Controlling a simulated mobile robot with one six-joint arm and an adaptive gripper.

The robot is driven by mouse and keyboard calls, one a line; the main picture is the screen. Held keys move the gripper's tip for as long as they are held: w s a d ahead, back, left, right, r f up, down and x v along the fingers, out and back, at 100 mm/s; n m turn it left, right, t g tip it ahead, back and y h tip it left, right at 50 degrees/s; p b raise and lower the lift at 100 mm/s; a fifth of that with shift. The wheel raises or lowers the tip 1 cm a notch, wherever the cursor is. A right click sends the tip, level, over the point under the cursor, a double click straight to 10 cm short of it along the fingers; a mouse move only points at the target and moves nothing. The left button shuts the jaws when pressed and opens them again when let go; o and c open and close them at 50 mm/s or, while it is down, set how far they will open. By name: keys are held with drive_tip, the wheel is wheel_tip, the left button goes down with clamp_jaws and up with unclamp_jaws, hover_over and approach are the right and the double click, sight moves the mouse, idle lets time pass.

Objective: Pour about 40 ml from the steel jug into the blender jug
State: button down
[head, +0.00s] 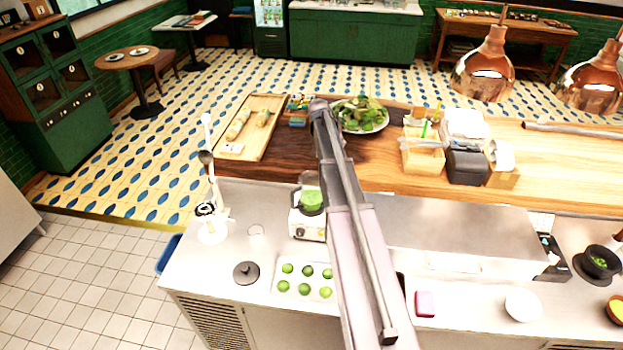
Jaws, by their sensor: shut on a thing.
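The blender jug (311,201) stands on its white blender base (309,227) on the steel counter, just left of my arm. It looks upright and has green contents. My arm crosses the middle of the head view and hides part of the counter and the wooden shelf behind it. I cannot see my gripper; the arm's own links seem to cover it. I cannot make out the steel jug anywhere in this view.
A tray of limes (304,281) and a dark lid (246,272) lie in front of the blender. A white stand with a ladle (212,226) is at left. A salad plate (375,125) sits on the wooden shelf. Copper lamps (485,75) hang at right.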

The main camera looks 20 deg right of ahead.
drive_tip(key=shift+w+d+r, duration=0.1)
drive_tip(key=shift+w+d, duration=0.05)
drive_tip(key=shift+d, duration=0.15)
drive_tip(key=shift+w+d+f+g+y, duration=0.1)
drive_tip(key=shift+d+f+g+y, duration=0.05)
drive_tip(key=shift+d+f+y, duration=0.3)
drive_tip(key=shift+w+d+f+g+y, duration=0.15)
drive_tip(key=shift+d+f+y, duration=0.1)
drive_tip(key=shift+f+y, duration=0.3)
wheel_tip(320, 180, down, 11)
drive_tip(key=d+y+b, duration=0.1)
drive_tip(key=y+b, duration=0.3)
drive_tip(key=b, duration=0.6)
drive_tip(key=shift+g, duration=0.4)
drive_tip(key=shift+w+d+f, duration=0.1)
